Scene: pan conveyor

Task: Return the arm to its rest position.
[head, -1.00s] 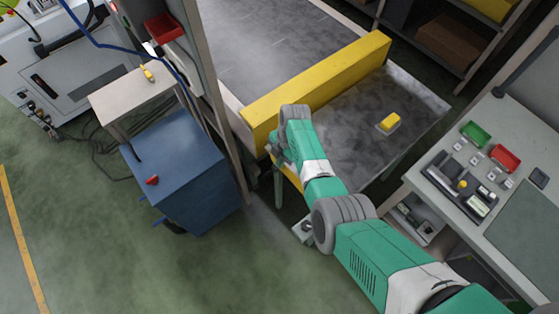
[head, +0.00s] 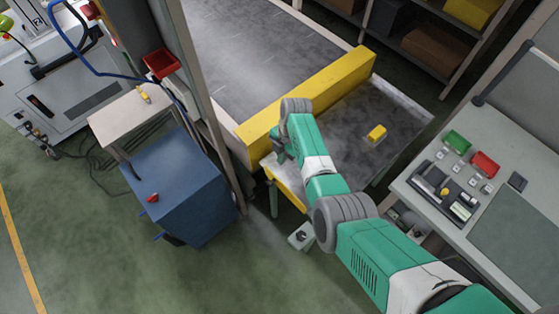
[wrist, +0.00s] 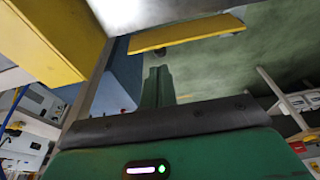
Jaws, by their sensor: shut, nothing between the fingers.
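My green and white arm (head: 325,185) reaches up from the lower right in the head view, bent at its grey joints. Its far end is beside the near end of the conveyor, by the yellow barrier (head: 310,95). My gripper's fingers are hidden or too small to tell there. In the wrist view my gripper (wrist: 158,70) shows as two dark green fingers lying together, shut and empty. Green floor and a yellow-edged panel (wrist: 185,35) show beyond the fingertips, with nothing touching them.
A blue cabinet (head: 180,195) and a grey post (head: 205,100) stand left of the arm. A workbench (head: 520,130) with green and red bins is at right. Floor at lower left is clear.

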